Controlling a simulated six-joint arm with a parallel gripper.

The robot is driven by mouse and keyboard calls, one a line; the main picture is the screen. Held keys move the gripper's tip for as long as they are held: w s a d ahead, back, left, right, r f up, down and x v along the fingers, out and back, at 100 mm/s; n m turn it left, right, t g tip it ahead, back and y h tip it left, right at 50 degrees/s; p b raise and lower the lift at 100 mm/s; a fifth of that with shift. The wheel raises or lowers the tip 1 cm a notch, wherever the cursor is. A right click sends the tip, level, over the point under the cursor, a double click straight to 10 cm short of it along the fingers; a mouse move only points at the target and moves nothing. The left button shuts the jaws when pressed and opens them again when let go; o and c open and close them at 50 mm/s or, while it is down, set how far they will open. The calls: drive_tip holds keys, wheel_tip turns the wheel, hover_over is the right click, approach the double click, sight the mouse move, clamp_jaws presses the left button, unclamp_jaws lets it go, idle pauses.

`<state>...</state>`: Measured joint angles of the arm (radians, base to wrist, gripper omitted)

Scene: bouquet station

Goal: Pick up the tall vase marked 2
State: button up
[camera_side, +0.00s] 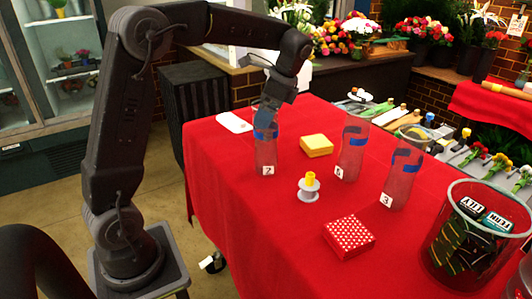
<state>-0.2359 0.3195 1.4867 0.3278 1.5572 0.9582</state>
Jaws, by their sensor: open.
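The tall clear glass vase (265,156) with a blue band near its top stands upright on the red table. Its small white label (268,170) looks like a 2. My gripper (265,122) points down at the rim of this vase, with its jaws open. The fingertips overlap the rim in the picture, and I cannot tell whether they are inside, around or in front of the glass. Two similar vases stand to the right: one in the middle (351,153) with a hard-to-read label, and one (402,178) that looks marked 3.
On the red table (250,230) are a yellow block (316,145), a spool with a yellow top (309,188), a polka-dot red box (348,236) and a white tag (233,122). A large glass container (478,235) with packets stands at right. The table's front left is clear.

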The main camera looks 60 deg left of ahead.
drive_tip(key=shift+s+a+f, duration=0.1)
drive_tip(key=shift+s+f, duration=0.05)
drive_tip(key=shift+f, duration=0.3)
drive_tip(key=c, duration=1.7)
drive_tip(key=shift+c, duration=0.3)
drive_tip(key=shift+r, duration=0.25)
